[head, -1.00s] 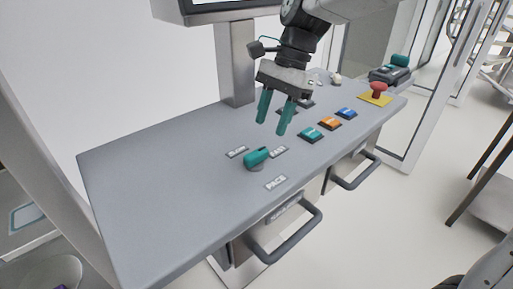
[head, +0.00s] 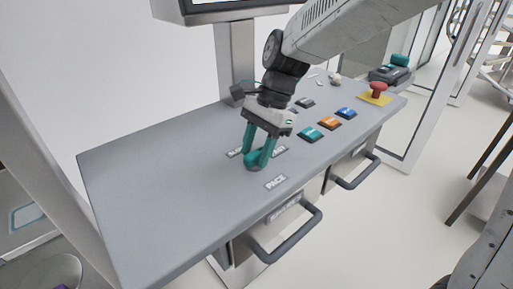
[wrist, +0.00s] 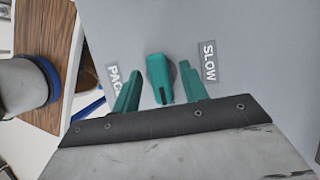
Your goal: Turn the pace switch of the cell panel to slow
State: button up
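The pace switch (head: 254,166) is a teal knob on a round grey base on the sloped grey panel (head: 150,190). In the head view it is partly hidden by my gripper (head: 255,157), which reaches down over it. In the wrist view the knob (wrist: 160,77) stands between my two teal fingers (wrist: 160,82), with a gap on each side. My gripper is open around it.
Teal (head: 310,134), orange (head: 330,123) and blue (head: 346,112) buttons lie right of the switch. A red emergency button (head: 377,89) is on a yellow plate farther right. A grey handle (head: 290,240) sticks out below the front edge. The panel's left part is clear.

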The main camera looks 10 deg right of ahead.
grip_shut()
jog(key=shift+n, duration=0.4)
jog(key=n+g+h, duration=0.1)
jog(key=n, duration=0.2)
jog(key=shift+w+a+n, duration=0.1)
jog(key=shift+w+n, duration=0.05)
jog(key=shift+n, duration=0.25)
jog(key=n+h, duration=0.2)
jog(key=n, duration=0.2)
jog(key=shift+a+g, duration=0.1)
jog(key=shift+g, duration=0.3)
jog(key=n+h, duration=0.1)
jog(key=n, duration=0.4)
jog(key=shift+a+r+h, duration=0.1)
jog(key=shift+a+h, duration=0.05)
jog(key=shift+h, duration=0.25)
jog(key=n+h, duration=0.1)
jog(key=n, duration=0.3)
jog(key=shift+a+t, duration=0.1)
jog(key=shift+t, duration=0.2)
jog(key=shift+n+h, duration=0.3)
